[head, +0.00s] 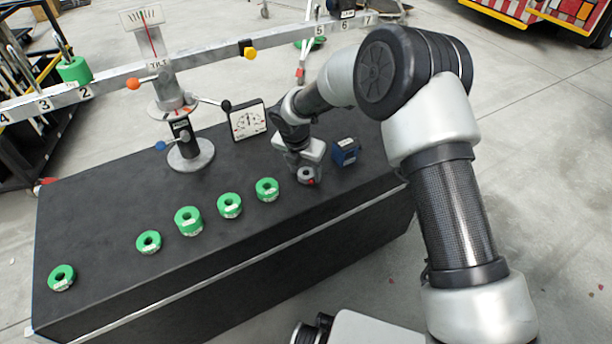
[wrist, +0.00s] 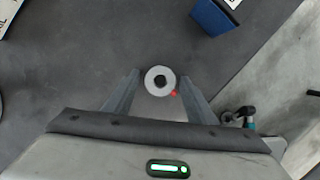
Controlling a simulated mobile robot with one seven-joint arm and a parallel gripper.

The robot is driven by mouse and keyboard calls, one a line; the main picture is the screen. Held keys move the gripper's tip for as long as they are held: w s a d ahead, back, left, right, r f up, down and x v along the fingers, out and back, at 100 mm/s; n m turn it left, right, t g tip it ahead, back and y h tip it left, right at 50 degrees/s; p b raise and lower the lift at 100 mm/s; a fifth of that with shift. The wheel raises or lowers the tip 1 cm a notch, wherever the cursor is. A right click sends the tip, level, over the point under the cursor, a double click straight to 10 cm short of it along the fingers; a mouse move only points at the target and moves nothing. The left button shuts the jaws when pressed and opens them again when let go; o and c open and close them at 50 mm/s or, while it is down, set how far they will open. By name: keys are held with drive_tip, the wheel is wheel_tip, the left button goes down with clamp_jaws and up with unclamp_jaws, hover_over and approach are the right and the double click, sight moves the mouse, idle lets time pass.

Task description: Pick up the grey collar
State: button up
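The grey collar (head: 307,174) is a short grey ring with a dark centre hole, on the black bench top. In the wrist view the grey collar (wrist: 151,85) lies between the fingertips, with a red spot at its lower right edge. My gripper (head: 304,160) reaches down over the bench at the collar. In the wrist view my gripper (wrist: 159,77) is open, one finger on each side of the collar, with a narrow gap on both sides. How high the fingertips are above the bench is hard to tell.
A blue block (head: 345,151) stands close to the right of the gripper. Several green collars (head: 230,205) lie to the left along the bench (head: 200,262). A white dial card (head: 248,122) and a balance stand (head: 190,154) with a long numbered beam (head: 210,58) are behind.

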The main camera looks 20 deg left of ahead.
drive_tip(key=c, duration=1.1)
drive_tip(key=shift+r, duration=0.1)
wheel_tip(320, 180, up, 17)
drive_tip(key=p, duration=0.9)
drive_tip(key=shift+r, duration=0.15)
